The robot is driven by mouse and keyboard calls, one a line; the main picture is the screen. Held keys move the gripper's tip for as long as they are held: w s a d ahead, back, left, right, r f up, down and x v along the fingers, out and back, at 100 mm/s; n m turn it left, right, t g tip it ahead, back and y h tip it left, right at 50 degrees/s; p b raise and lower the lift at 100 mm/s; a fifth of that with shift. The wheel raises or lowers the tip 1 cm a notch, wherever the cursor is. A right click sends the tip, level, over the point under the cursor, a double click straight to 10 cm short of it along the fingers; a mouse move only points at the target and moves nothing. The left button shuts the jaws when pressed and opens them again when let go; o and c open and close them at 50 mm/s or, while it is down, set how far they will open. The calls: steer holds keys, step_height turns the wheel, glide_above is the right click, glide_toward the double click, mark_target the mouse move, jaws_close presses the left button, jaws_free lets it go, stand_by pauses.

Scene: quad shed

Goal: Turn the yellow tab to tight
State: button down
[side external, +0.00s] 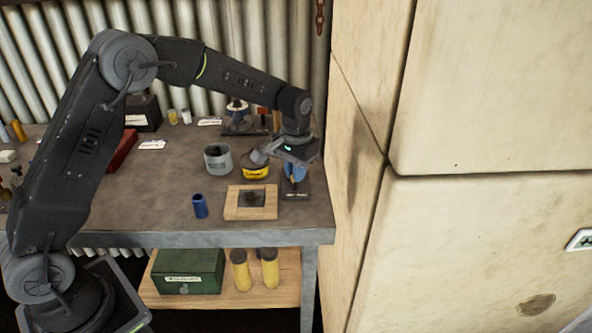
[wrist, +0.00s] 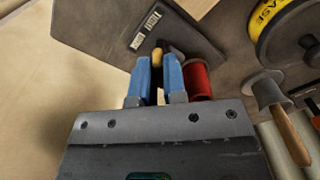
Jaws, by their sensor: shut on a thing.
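The yellow tab (wrist: 157,54) shows in the wrist view between the tips of my gripper's blue fingers, above a dark plate (wrist: 187,29). My gripper (wrist: 159,66) is shut on the tab, and the fingers hide part of it. A small two-part label (wrist: 146,30) lies on the plate beside the tab; its lettering is too small to read surely. In the side view my gripper (side external: 294,179) points down over the dark plate (side external: 303,190) near the bench's right end. There the tab is too small and covered to make out its angle.
A red cylinder (wrist: 197,78) stands close to the right finger. A yellow-banded tin (side external: 255,171), a grey can (side external: 217,158), a wooden-framed block (side external: 264,210) and a blue cylinder (side external: 200,207) stand left of my gripper. A pale cabinet wall (side external: 358,180) rises close on the right.

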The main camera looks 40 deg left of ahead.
steer(key=m, duration=0.4)
steer(key=shift+m, duration=2.8)
steer(key=c, duration=1.2)
jaws_free()
step_height(320, 180, up, 14)
steer(key=shift+f, duration=0.1)
